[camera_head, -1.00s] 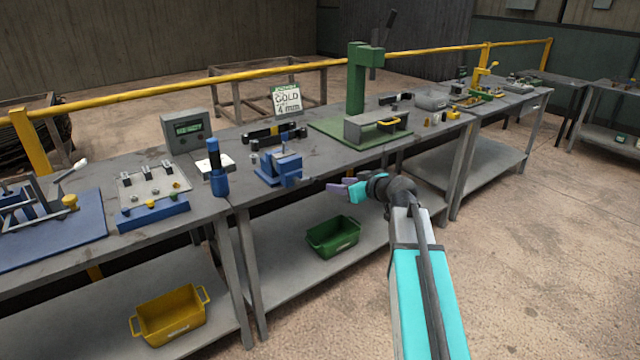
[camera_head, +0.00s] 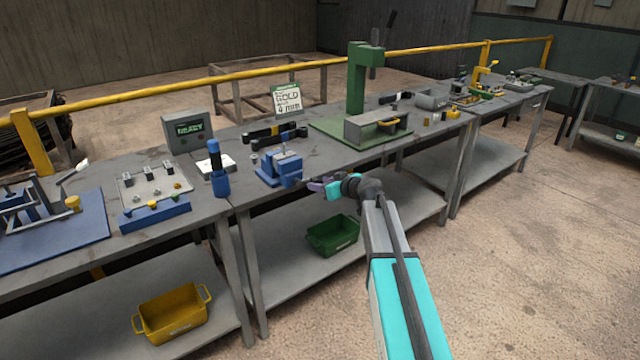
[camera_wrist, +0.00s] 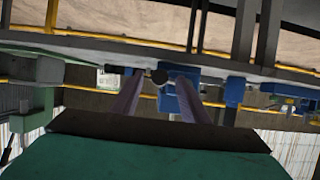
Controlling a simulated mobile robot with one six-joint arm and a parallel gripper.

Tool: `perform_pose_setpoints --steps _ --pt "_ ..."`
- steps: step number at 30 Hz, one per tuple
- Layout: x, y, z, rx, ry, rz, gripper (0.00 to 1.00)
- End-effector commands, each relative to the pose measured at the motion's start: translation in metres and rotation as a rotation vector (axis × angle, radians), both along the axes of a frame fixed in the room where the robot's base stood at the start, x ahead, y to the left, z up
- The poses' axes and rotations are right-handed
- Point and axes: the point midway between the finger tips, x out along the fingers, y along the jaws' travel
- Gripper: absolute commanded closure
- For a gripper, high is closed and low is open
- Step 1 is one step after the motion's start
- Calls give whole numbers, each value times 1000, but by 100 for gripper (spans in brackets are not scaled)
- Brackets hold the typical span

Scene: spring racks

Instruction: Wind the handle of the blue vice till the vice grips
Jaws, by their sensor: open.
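The blue vice (camera_head: 279,165) stands near the front edge of the grey workbench. It also shows in the wrist view (camera_wrist: 170,102), which looks upside down. My gripper (camera_head: 312,184) is open, with its purple fingers just right of the vice's front, at the bench edge. In the wrist view my gripper's two fingers (camera_wrist: 158,85) are spread, and the dark round end of the handle (camera_wrist: 158,77) shows between them, with a dark bar to either side. I cannot tell whether the fingers touch the handle. The vice's jaw gap is too small to judge.
A blue bottle-like tool (camera_head: 217,170) stands left of the vice. Black and yellow tools (camera_head: 275,134) lie behind it. A green press (camera_head: 357,85) stands to the right. A grey display box (camera_head: 188,132) reads READY. A green bin (camera_head: 333,235) sits on the shelf below.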

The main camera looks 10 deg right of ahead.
Motion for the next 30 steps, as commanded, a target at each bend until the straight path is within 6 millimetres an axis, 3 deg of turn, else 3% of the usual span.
perform_pose_setpoints --steps 15,22,30 --pt "8 4 -4 0 0 0 59" --pt "8 4 -4 0 0 0 98" --pt "8 4 -5 9 4 1 99"
